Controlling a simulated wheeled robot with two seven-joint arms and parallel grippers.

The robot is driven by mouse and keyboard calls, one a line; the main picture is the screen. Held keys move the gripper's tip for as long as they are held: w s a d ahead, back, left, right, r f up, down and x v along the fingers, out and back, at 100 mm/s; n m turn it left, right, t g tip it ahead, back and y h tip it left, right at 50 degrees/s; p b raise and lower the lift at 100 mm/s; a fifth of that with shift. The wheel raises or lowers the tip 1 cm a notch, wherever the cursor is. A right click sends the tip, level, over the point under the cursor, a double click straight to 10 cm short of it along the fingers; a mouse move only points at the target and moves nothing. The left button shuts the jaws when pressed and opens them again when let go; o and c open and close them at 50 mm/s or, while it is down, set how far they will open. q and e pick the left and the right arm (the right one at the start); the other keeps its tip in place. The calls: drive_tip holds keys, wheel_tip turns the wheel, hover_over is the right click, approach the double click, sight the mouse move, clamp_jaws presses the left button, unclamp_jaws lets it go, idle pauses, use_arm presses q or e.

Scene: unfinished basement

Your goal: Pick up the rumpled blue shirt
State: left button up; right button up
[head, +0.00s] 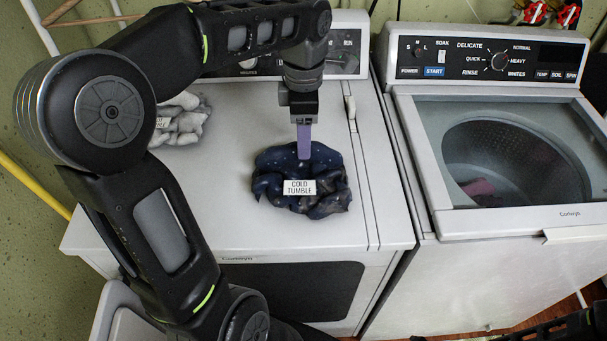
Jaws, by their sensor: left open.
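The rumpled blue shirt (271,182) is dark navy with small light specks and lies in a heap on top of the left machine. A white label on it reads "COLD TUMBLE". My left gripper (304,150) points down over the shirt's back part. Its purple finger overlaps the cloth in the picture; I cannot tell whether it touches. The jaws are open, seen edge-on, so the gap between them is hidden. My right gripper is not in view; only a bit of dark arm shows at the bottom right.
A grey-white crumpled cloth (187,122) with a label lies at the back left of the same machine top (225,210). To the right, a washer (437,190) shows its drum under the lid area, with a dark reddish cloth (480,188) inside. The machine top's front is clear.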

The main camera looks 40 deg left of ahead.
sight(301, 171)
use_arm(q)
wheel_tip(301, 171, down, 4)
drive_tip(key=shift+f+p, duration=0.1)
drive_tip(key=shift+p, duration=0.25)
drive_tip(key=shift+d, duration=0.1)
clamp_jaws()
idle(0.7)
idle(0.8)
